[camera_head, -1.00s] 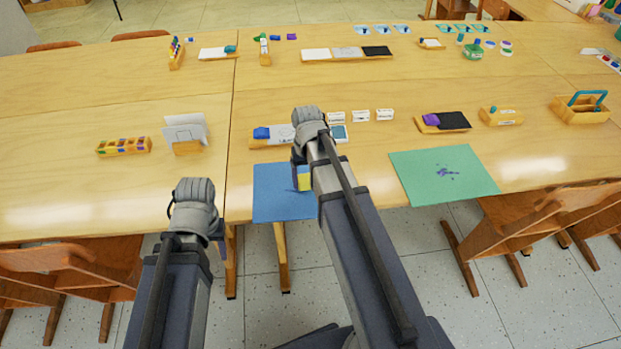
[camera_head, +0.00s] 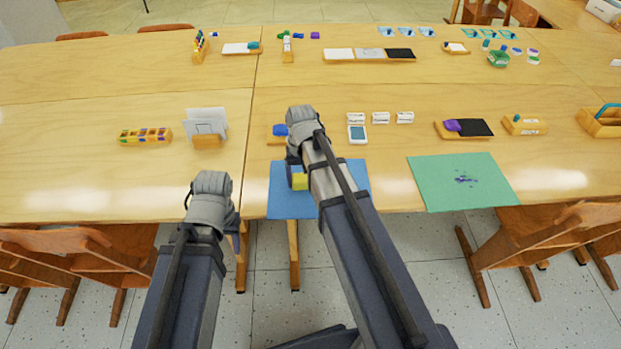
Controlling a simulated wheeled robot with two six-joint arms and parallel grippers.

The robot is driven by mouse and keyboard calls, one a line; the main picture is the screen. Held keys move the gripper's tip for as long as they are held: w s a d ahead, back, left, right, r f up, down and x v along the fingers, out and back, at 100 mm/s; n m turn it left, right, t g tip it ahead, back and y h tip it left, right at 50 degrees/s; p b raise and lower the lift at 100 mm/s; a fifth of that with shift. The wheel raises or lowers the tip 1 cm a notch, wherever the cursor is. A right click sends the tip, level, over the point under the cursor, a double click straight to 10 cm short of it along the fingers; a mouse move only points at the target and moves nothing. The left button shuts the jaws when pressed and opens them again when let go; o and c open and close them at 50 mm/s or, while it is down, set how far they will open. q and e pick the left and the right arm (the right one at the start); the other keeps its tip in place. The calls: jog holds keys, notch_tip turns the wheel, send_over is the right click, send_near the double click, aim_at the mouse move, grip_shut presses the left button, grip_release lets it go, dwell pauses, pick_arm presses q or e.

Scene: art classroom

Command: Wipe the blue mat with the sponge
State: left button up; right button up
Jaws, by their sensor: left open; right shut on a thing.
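The blue mat (camera_head: 283,206) lies flat at the front edge of the table, partly hidden by my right arm. My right gripper (camera_head: 297,178) is over the mat's left part and shut on a small yellow block, the sponge (camera_head: 300,183). The gripper and arm hide part of the sponge, and I cannot tell whether it touches the mat. My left gripper (camera_head: 238,240) is open and empty, left of the mat and in front of the table edge.
A green mat (camera_head: 430,185) with dark purple marks lies to the right. Behind the blue mat are a wooden tray with a blue item (camera_head: 280,130) and several small white boxes (camera_head: 380,118). A card holder (camera_head: 207,141) stands left. Wooden chairs (camera_head: 85,250) flank the front.

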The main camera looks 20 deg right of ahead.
jog(key=shift+w+a, duration=0.15)
jog(key=shift+a, duration=0.25)
jog(key=shift+d+r, duration=0.1)
notch_tip(320, 180, up, 6)
jog(key=p, duration=0.6)
notch_tip(320, 180, up, 3)
jog(key=p, duration=0.3)
